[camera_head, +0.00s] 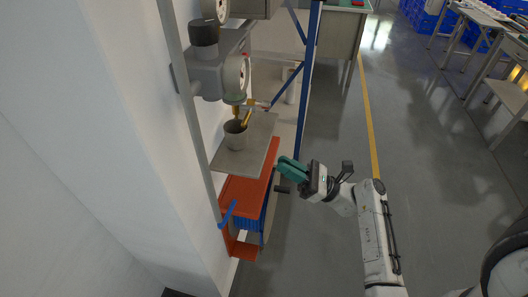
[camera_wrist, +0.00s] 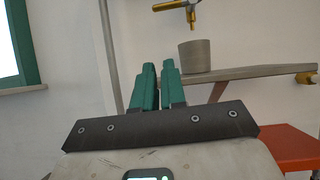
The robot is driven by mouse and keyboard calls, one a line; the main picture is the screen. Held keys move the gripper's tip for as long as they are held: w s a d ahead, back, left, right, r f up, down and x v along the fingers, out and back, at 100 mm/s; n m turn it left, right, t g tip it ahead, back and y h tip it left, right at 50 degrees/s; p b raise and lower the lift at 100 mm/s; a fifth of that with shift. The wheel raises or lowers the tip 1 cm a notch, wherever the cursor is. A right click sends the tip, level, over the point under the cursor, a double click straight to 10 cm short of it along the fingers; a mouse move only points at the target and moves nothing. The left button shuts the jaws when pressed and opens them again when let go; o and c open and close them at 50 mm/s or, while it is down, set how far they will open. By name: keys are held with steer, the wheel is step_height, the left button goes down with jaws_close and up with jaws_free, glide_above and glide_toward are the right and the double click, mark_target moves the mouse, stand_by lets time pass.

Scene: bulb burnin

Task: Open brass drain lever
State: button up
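The brass drain lever (camera_head: 246,119) hangs under the grey pipework on the wall, just above a grey cup, in the head view. In the wrist view a brass valve and its handle (camera_wrist: 168,5) show at the top edge, partly cut off. The cup (camera_head: 235,135) stands on a shelf under the spout and shows in the wrist view too (camera_wrist: 195,56). My gripper (camera_head: 280,163) has teal fingers and is to the right of and below the lever, apart from it. In the wrist view the gripper (camera_wrist: 159,66) holds nothing visible; only a narrow gap shows between its fingers.
A blue post (camera_head: 306,90) rises behind the shelf. Open grey floor (camera_head: 325,240) lies to the right.

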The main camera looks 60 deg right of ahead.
steer(key=shift+s+d+f+m+t+h, duration=0.25)
steer(key=shift+s+f+m+t+h, duration=0.15)
steer(key=shift+s+m+t+h, duration=0.15)
jaws_close()
steer(key=p+x, duration=0.2)
steer(key=x, duration=0.8)
steer(key=shift+a+r, duration=0.1)
steer(key=shift+r, duration=0.15)
step_height(320, 180, up, 2)
steer(key=shift+w+r+p, duration=0.2)
steer(key=shift+p, duration=0.45)
steer(key=shift+w+r, duration=0.15)
steer(key=shift+r, duration=0.4)
steer(key=shift+a+r+p, duration=0.1)
steer(key=shift+r+p, duration=0.05)
steer(key=shift+p, duration=0.3)
